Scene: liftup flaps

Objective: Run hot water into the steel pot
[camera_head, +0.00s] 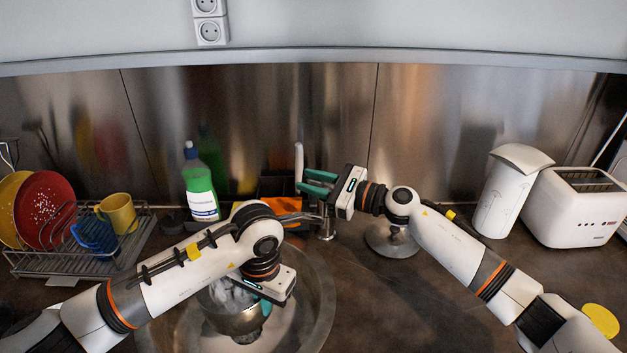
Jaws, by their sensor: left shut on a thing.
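The steel pot (232,322) is in the round sink (318,322), partly hidden by my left arm; its inside looks pale and shiny. My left gripper (266,306) is shut on the pot at its right side, though the contact is partly hidden. The tap (326,228) stands behind the sink, and its spout is mostly hidden by my arms. An upright pale lever (299,160) rises above it. My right gripper (308,181) is open, with its green fingers apart and their tips close to the lever. I cannot tell whether they touch it. Running water is not clearly visible.
A green soap bottle (200,185) stands behind the sink. A dish rack (75,262) with plates and cups is at left. A white canister (507,190) and toaster (580,208) stand at right. A round metal lid (392,242) lies under my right arm. The counter's front right is mostly clear.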

